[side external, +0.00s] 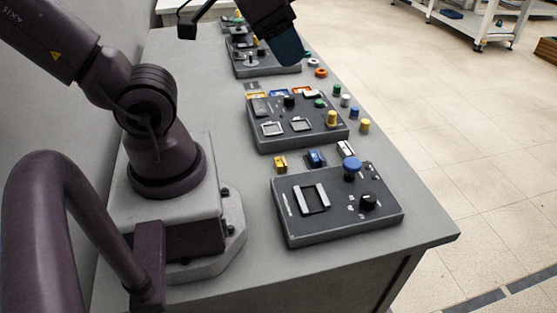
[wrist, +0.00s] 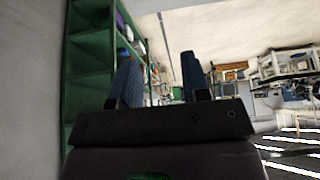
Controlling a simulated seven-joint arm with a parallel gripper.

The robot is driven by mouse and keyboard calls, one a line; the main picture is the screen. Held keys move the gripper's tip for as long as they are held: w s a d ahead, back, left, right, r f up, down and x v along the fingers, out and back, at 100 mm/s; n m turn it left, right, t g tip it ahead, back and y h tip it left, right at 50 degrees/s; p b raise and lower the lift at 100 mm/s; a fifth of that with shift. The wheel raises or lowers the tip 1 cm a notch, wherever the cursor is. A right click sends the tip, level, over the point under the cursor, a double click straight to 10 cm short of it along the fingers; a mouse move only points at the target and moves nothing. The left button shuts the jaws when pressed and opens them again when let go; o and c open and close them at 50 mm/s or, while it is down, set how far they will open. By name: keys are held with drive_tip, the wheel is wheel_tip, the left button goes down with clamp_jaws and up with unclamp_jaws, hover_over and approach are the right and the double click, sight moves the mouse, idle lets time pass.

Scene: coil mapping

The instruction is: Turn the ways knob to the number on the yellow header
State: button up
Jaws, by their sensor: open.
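A black rotary knob (side external: 368,201) stands on the right of the nearest dark control panel (side external: 330,228), with small white marks around it that are too small to read. Which knob is labelled for ways cannot be read. A small yellow block (side external: 280,164), possibly the yellow header, lies on the table just behind this panel; no number on it is legible. My gripper (side external: 287,50) is high above the far panel, well away from the knob. In the wrist view, my gripper (wrist: 158,75) has its two blue fingers apart with nothing between them.
A blue block (side external: 316,158) and a white block (side external: 345,149) lie beside the yellow one. A blue mushroom button (side external: 352,166) rises from the nearest panel. A middle panel (side external: 300,138) and a far panel (side external: 267,71) stand behind. Several coloured cylinders line the table's right edge.

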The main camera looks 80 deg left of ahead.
drive_tip(key=shift+o, duration=0.2)
drive_tip(key=shift+o, duration=1.4)
drive_tip(key=m+g, duration=0.6)
approach(369, 196)
wheel_tip(369, 196, down, 10)
drive_tip(key=shift+s+r, duration=0.1)
drive_tip(key=shift+s, duration=0.05)
drive_tip(key=c, duration=0.9)
